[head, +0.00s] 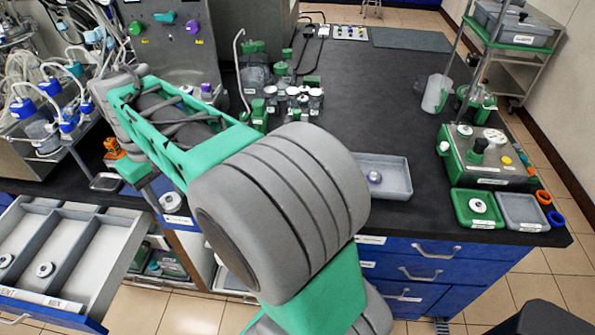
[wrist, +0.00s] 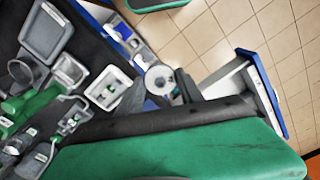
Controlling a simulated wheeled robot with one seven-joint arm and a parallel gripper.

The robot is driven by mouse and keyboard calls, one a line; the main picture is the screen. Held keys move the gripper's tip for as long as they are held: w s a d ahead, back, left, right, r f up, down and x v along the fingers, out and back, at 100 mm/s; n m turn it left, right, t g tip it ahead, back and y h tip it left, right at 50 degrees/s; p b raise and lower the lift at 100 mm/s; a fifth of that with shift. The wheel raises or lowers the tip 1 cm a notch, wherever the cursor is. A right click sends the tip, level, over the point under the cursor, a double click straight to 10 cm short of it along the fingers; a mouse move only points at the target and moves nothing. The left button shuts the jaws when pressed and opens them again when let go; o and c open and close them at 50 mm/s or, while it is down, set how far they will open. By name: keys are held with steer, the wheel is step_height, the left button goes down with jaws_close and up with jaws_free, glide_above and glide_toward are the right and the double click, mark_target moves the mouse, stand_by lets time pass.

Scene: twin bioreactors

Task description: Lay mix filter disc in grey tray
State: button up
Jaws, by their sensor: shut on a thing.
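In the head view the disc (head: 171,202) is at the left of my arm, above the front of the bench and beside the open drawer. No marking on it is readable. The small grey tray (head: 523,213) lies empty at the right front corner of the bench, far from my gripper. A green tray (head: 461,215) beside it holds another pale disc (head: 478,205).
The open drawer (head: 124,228) at left has compartments with labels including MIX, and discs (head: 45,269) lie in it. A larger grey tray (head: 398,187) on the bench holds a small round part. Bottles (head: 297,97) and a green-grey device (head: 487,158) stand behind. The rear bench is mostly clear.

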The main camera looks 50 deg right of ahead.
steer(key=s+d, duration=0.2)
steer(key=d, duration=0.8)
steer(key=n+p, duration=0.2)
steer(key=n, duration=0.3)
glide_above(391, 180)
steer(key=f, duration=0.9)
steer(key=shift+a, duration=0.3)
steer(key=shift+d+f, duration=0.2)
steer(key=shift+f, duration=0.1)
steer(key=shift+d+f, duration=0.1)
steer(key=shift+f, duration=1.6)
steer(key=shift+f, duration=0.1)
